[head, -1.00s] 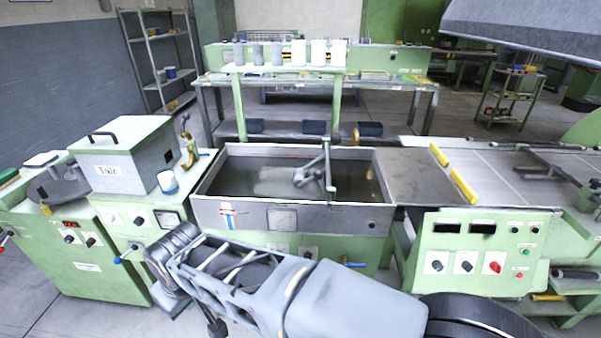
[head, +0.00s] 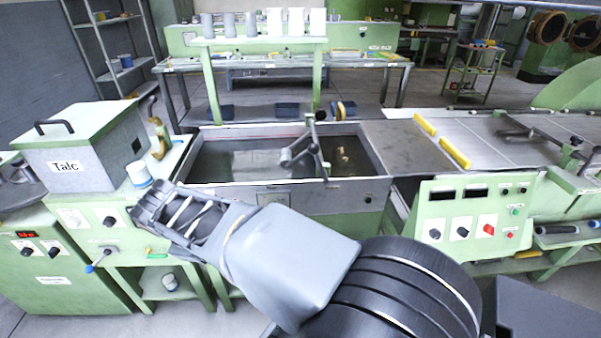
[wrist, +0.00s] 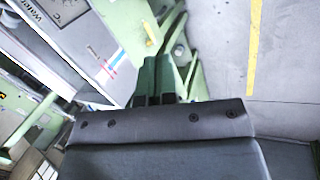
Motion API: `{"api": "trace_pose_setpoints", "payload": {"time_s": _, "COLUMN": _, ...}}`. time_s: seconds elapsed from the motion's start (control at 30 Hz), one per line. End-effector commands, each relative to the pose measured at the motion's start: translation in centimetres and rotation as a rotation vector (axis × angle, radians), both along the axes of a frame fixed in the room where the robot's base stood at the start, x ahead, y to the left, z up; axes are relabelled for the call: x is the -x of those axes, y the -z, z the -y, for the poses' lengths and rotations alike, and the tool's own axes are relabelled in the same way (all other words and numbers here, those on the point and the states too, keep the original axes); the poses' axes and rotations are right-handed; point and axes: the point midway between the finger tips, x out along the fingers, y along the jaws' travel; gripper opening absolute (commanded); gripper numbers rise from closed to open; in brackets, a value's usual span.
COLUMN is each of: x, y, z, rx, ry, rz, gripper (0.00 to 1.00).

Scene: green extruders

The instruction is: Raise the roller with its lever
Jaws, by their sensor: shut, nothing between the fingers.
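The water bath (head: 273,199) is a grey trough on a green frame in the middle of the head view. A grey lever and bracket (head: 314,143), with a short cylindrical arm angled down to the left, stands over its right part. The roller itself is hard to make out; a pale shape shows in the dark water. My gripper shows in the wrist view (wrist: 167,85) as narrow shut fingers with nothing between them. In the head view my arm reaches left, its end in front of the bath's left corner, apart from the lever. The fingertips are hard to separate there.
A talc box (head: 84,147) and a white cup (head: 139,174) stand left of the bath. A blue-tipped lever (head: 98,262) sticks out below. A control panel (head: 474,222) stands at right. A rack of cylinders (head: 262,40) rises behind the bath.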

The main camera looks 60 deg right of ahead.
Motion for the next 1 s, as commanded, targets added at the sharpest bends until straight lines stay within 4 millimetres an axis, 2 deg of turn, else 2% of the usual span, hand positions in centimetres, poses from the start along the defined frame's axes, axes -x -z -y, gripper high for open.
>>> {"api": "trace_pose_setpoints", "payload": {"time_s": 0.03, "x": -0.4, "y": 3.4, "z": 2.8, "rx": 0.118, "ry": -0.062, "rz": -0.111, "gripper": 0.0}}
{"api": "trace_pose_setpoints", "payload": {"time_s": 0.1, "x": -0.7, "y": 4.3, "z": 6.8, "rx": 0.29, "ry": -0.15, "rz": -0.294, "gripper": 0.0}}
{"api": "trace_pose_setpoints", "payload": {"time_s": 0.2, "x": -1.2, "y": 4.5, "z": 12.0, "rx": 0.503, "ry": -0.233, "rz": -0.585, "gripper": 0.0}}
{"api": "trace_pose_setpoints", "payload": {"time_s": 0.3, "x": -1.7, "y": 3.8, "z": 16.1, "rx": 0.666, "ry": -0.26, "rz": -0.884, "gripper": 0.0}}
{"api": "trace_pose_setpoints", "payload": {"time_s": 0.4, "x": -2.3, "y": 3.0, "z": 18.8, "rx": 0.773, "ry": -0.238, "rz": -1.166, "gripper": 0.0}}
{"api": "trace_pose_setpoints", "payload": {"time_s": 0.53, "x": -3.2, "y": 2.1, "z": 20.6, "rx": 0.842, "ry": -0.163, "rz": -1.461, "gripper": 0.0}}
{"api": "trace_pose_setpoints", "payload": {"time_s": 0.7, "x": -4.2, "y": 1.5, "z": 21.3, "rx": 0.867, "ry": -0.057, "rz": -1.707, "gripper": 0.0}}
{"api": "trace_pose_setpoints", "payload": {"time_s": 0.83, "x": -4.5, "y": 1.2, "z": 21.4, "rx": 0.867, "ry": -0.004, "rz": -1.798, "gripper": 0.0}}
{"api": "trace_pose_setpoints", "payload": {"time_s": 1.0, "x": -4.7, "y": 1.0, "z": 21.4, "rx": 0.867, "ry": 0.017, "rz": -1.832, "gripper": 0.0}}
